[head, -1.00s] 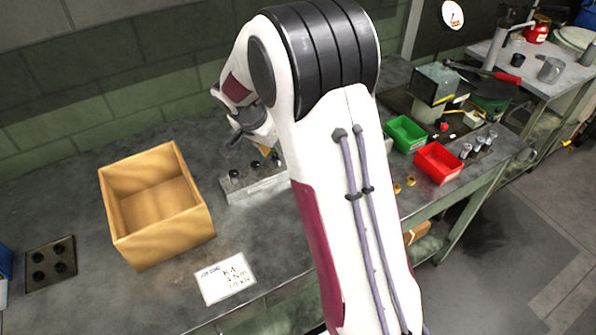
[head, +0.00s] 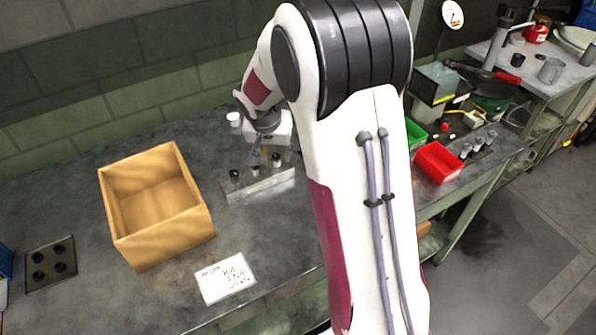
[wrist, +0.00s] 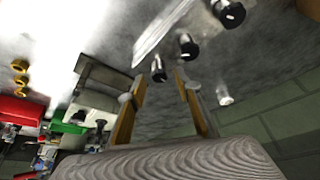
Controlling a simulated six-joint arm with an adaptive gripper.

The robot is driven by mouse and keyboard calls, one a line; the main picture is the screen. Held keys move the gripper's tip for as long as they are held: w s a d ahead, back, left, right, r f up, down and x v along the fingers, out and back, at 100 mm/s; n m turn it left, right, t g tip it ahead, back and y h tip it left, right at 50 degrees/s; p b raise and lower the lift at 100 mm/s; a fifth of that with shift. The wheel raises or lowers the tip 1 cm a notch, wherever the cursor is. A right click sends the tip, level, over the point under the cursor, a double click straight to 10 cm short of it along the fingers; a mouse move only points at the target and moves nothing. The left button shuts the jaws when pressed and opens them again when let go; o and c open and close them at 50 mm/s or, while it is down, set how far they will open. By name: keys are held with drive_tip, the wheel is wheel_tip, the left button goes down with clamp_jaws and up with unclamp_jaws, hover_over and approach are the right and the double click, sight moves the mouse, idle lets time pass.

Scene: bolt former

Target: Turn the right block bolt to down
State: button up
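The metal block (head: 262,189) stands on the bench right of the wooden box, with three dark-headed bolts along its top. The right block bolt (head: 276,160) is at its right end, close to my gripper (head: 264,153). In the wrist view the block (wrist: 165,28) is at the top, and the right bolt (wrist: 158,69) is the nearest of the three. My gripper (wrist: 159,82) is open, its two yellow-padded fingers apart. The right bolt shows in the gap at the fingertips; I cannot tell whether either finger touches it. The middle bolt (wrist: 187,45) and left bolt (wrist: 228,12) lie farther off.
An open wooden box (head: 155,225) stands left of the block. A white job card (head: 225,279) lies in front. A red bin (head: 438,163) and a partly hidden green bin (head: 414,133) are at right. A pale cylinder (head: 234,119) stands behind the block.

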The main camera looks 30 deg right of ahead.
drive_tip(key=shift+s+d+n+t+y, duration=0.15)
drive_tip(key=shift+n+y, duration=0.3)
drive_tip(key=shift+n, duration=0.7)
drive_tip(key=shift+w+d+n+t+y, duration=0.1)
drive_tip(key=shift+n+y, duration=0.3)
drive_tip(key=shift+n, duration=0.7)
drive_tip(key=shift+s+d+n+t+y, duration=0.15)
drive_tip(key=shift+n+y, duration=0.3)
drive_tip(key=shift+n, duration=0.7)
drive_tip(key=shift+w+d+n+y, duration=0.1)
drive_tip(key=shift+n+y, duration=0.45)
drive_tip(key=shift+n, duration=0.8)
drive_tip(key=shift+w+d+n+y, duration=0.1)
drive_tip(key=shift+n+y, duration=0.45)
drive_tip(key=shift+n, duration=0.8)
drive_tip(key=shift+n+g, duration=0.3)
drive_tip(key=shift+n, duration=0.4)
drive_tip(key=v, duration=0.8)
drive_tip(key=s+a+m+g, duration=0.1)
drive_tip(key=s+a+m, duration=0.1)
drive_tip(key=s, duration=0.4)
drive_tip(key=s+a+r+m+g, duration=0.1)
drive_tip(key=s+a+m, duration=0.2)
drive_tip(key=s+m, duration=0.2)
drive_tip(key=shift+s+r+h, duration=0.25)
drive_tip(key=shift+s+h, duration=0.15)
drive_tip(key=shift+s, duration=0.8)
drive_tip(key=shift+f+m, duration=0.1)
drive_tip(key=shift+m, duration=0.2)
